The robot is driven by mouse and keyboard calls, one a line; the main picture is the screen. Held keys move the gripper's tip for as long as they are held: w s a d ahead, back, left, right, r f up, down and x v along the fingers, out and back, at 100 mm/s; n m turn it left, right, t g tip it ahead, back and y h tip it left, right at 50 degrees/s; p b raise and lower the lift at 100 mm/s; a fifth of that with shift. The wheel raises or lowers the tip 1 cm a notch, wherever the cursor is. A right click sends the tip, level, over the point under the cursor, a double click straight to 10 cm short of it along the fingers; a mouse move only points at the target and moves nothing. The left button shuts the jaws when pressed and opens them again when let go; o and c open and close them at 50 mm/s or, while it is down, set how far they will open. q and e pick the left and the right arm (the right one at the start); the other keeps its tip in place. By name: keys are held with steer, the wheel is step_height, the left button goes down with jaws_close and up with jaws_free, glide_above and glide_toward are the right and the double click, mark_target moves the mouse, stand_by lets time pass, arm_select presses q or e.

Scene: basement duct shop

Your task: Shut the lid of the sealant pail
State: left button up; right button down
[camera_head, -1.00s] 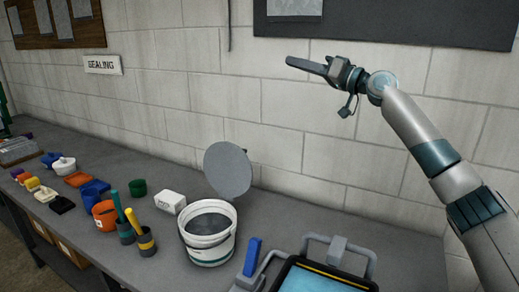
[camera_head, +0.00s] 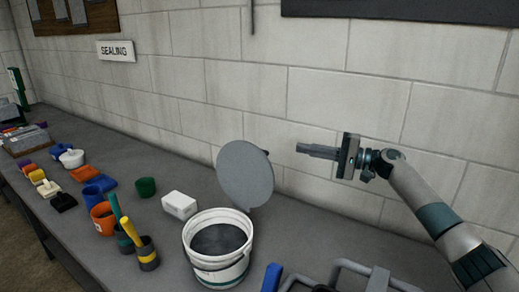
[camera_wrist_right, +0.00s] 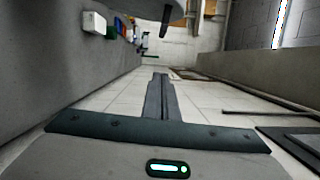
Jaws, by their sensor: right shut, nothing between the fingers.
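The white sealant pail (camera_head: 218,262) stands on the bench with dark grey sealant inside. Its round grey lid (camera_head: 246,174) stands open, tilted up at the pail's back rim, with a small dark handle (camera_head: 266,153) at its upper right edge. In the right wrist view the lid (camera_wrist_right: 150,6) shows in part at the top edge, with the dark handle (camera_wrist_right: 166,18) hanging from it. My right gripper (camera_head: 299,148) is shut and empty, right of the lid and apart from it, pointing left. It also shows in the right wrist view (camera_wrist_right: 159,78). My left gripper is not in view.
A white box (camera_head: 180,206) and a green tub (camera_head: 146,187) stand left of the pail. A grey-handled case (camera_head: 370,275) is at the front right. The block wall runs behind.

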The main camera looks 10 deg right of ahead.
arm_select(q)
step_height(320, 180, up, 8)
steer(key=p, duration=0.8)
arm_select(e)
steer(key=w+a, duration=0.2)
steer(key=a, duration=0.9)
steer(key=shift+a, duration=0.25)
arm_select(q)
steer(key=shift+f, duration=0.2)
